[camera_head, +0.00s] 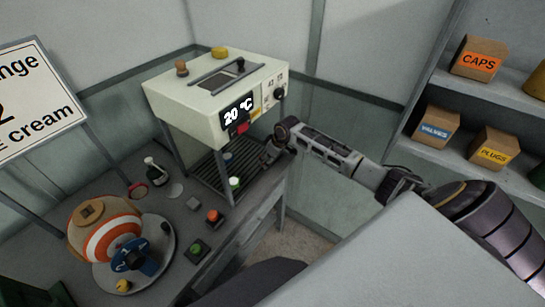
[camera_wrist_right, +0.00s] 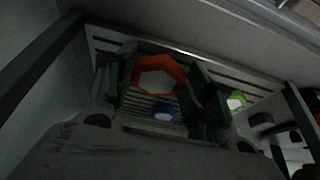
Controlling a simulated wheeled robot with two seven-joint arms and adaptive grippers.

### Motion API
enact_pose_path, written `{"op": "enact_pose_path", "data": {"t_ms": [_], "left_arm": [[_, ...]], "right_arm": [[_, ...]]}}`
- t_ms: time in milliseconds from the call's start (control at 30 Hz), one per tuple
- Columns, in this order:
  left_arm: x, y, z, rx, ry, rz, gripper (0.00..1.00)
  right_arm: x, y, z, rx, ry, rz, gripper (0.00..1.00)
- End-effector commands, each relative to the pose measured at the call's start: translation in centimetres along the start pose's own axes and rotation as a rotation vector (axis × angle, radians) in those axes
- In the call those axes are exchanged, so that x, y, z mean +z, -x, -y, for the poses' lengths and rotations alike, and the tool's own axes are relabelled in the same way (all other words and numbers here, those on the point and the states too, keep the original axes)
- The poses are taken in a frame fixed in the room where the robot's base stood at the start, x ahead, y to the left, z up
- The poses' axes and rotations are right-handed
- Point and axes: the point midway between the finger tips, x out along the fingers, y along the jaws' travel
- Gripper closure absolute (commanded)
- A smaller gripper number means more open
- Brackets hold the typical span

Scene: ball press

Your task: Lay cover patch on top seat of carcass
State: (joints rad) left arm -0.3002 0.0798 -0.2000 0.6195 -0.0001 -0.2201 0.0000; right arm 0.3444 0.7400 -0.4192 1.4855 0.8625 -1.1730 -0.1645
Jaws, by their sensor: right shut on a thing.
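The carcass (camera_head: 108,228), an orange-and-white striped ball, sits at lower left in the head view. A tan patch (camera_head: 88,216) is on its upper left, and a grey square piece lies near there. A red-orange many-sided patch with a pale grey centre (camera_wrist_right: 181,68) shows in the right wrist view. My right gripper (camera_wrist_right: 160,88) is shut on it, its dark green fingers on either side. In the head view my right gripper (camera_head: 276,150) reaches under the white machine's front, and the patch is hidden there.
The machine (camera_head: 205,100) reads 20 °C above a slatted rack (camera_head: 212,172). A blue piece (camera_wrist_right: 166,114) and a green piece (camera_wrist_right: 236,100) rest on the rack.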

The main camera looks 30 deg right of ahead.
Motion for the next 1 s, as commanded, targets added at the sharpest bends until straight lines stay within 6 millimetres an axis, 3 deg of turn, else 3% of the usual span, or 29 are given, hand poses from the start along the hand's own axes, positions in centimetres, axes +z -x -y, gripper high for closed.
{"op": "enact_pose_path", "data": {"t_ms": [400, 600, 800, 1000], "left_arm": [[0.1, -1.1, 0.0, 0.000, 0.000, 0.000, 0.22], [0.1, -1.5, 0.0, 0.000, 0.000, -0.001, 0.22], [0.1, -1.7, 0.0, 0.000, 0.000, -0.001, 0.22], [0.1, -1.7, 0.0, 0.000, 0.000, -0.001, 0.22]], "right_arm": [[0.1, -0.2, 8.6, -0.002, 0.004, 0.000, 0.66], [0.1, -0.1, 11.9, -0.002, 0.002, 0.000, 0.66], [0.0, -0.1, 13.8, -0.002, 0.000, -0.001, 0.66], [0.0, -0.1, 14.4, 0.000, 0.000, 0.000, 0.66]]}}
